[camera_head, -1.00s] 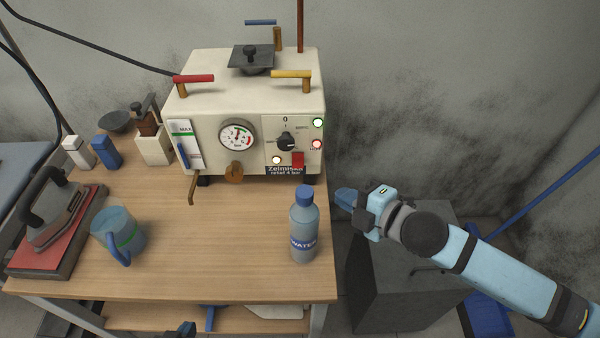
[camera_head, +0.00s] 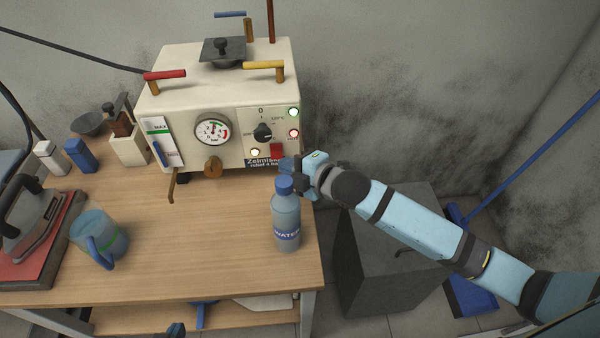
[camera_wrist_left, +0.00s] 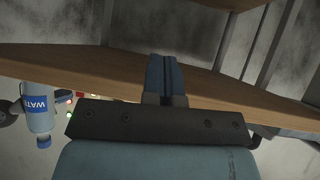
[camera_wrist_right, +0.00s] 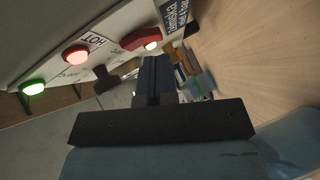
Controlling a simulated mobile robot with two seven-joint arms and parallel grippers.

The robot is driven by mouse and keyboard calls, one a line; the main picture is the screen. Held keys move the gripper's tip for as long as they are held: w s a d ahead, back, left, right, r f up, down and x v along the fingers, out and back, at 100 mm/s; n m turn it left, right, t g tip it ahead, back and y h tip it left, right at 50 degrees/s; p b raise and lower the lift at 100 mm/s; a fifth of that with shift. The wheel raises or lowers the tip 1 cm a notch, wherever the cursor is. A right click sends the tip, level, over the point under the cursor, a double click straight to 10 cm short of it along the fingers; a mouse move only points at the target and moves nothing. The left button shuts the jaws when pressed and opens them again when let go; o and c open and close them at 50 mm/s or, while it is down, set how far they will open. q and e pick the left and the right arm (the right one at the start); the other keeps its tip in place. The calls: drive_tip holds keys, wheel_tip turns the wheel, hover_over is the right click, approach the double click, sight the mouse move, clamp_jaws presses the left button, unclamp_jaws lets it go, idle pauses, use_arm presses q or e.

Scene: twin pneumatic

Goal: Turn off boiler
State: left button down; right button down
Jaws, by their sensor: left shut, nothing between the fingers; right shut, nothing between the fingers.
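The cream boiler (camera_head: 180,85) stands at the back of the table. Its front has a gauge (camera_head: 212,130), a black rotary knob (camera_head: 263,132) and a red switch (camera_head: 277,151). The green light (camera_head: 294,112), red light (camera_head: 293,133) and white light (camera_head: 254,152) are lit. My right gripper (camera_head: 286,165) is shut and empty just below the switch; contact cannot be told.
A water bottle (camera_head: 286,222) stands directly in front of my right gripper. A blue mug (camera_head: 108,240) and an iron (camera_head: 38,215) are at the left of the table (camera_head: 185,245). A grey box (camera_head: 385,270) stands on the floor to the right. The tabletop's middle is clear.

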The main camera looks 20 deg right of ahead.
drive_tip(key=shift+w+d+f, duration=0.15)
drive_tip(key=shift+w+f, duration=0.1)
drive_tip(key=shift+w, duration=0.4)
use_arm(q)
drive_tip(key=shift+d, duration=0.35)
use_arm(e)
drive_tip(key=shift+w, duration=0.15)
use_arm(q)
drive_tip(key=shift+r, duration=0.1)
use_arm(e)
drive_tip(key=shift+f, duration=0.1)
